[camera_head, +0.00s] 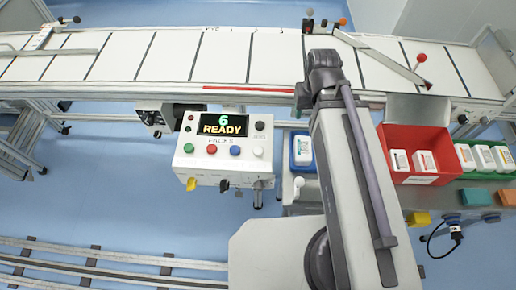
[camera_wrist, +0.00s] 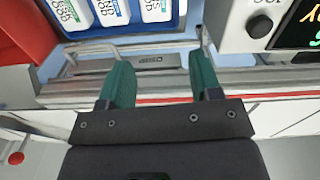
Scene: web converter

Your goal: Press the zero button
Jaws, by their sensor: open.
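The white control box (camera_head: 225,150) stands left of my arm in the head view. Its display (camera_head: 222,123) reads "6 READY". A black round button (camera_head: 260,126) sits right of the display with small lettering below it, too small to read surely. In the wrist view the black button (camera_wrist: 260,24) is at the upper right, on the box's face, with partly cut-off lettering above it. My gripper (camera_wrist: 159,62) shows two green fingers, apart and empty, below and left of the button and not touching it.
Green, blue, red and white buttons (camera_head: 258,151) line the box's lower face. A blue bin (camera_head: 302,153) with white bottles and a red bin (camera_head: 408,140) stand to the right. A conveyor (camera_head: 200,58) runs behind. Floor rails (camera_head: 100,262) lie in front.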

